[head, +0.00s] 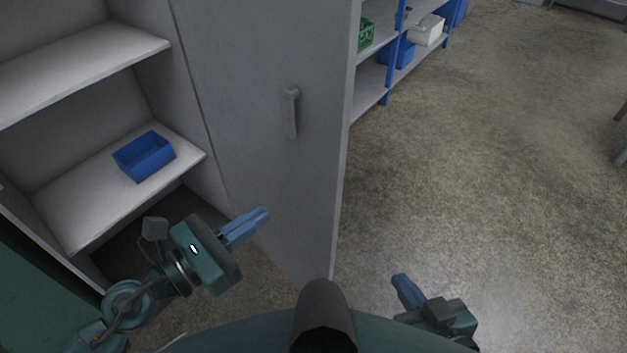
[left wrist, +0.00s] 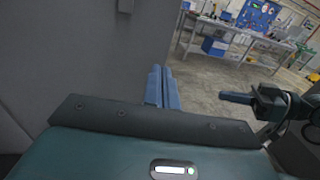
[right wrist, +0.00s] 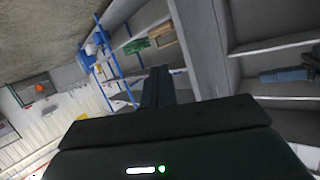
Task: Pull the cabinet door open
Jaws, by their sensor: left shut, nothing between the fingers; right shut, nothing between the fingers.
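The grey cabinet door (head: 250,60) stands open at an angle, with the cabinet's inside visible to its left in the head view. Its upright grey handle (head: 291,115) is on the face towards me. The door also fills the left of the left wrist view (left wrist: 75,60), with the handle's lower end (left wrist: 126,5) at the top edge. My left gripper (head: 266,214) is shut and empty, below the handle and in front of the door's lower part. My right gripper (head: 399,278) is shut and empty, to the right of the door over open floor. Neither gripper is on the handle.
The cabinet's white shelves (head: 85,75) are at the left, with a blue bin (head: 144,157) on the lower one. A rack with blue posts (head: 391,60) and bins stands behind the door. The concrete floor (head: 500,160) to the right is clear.

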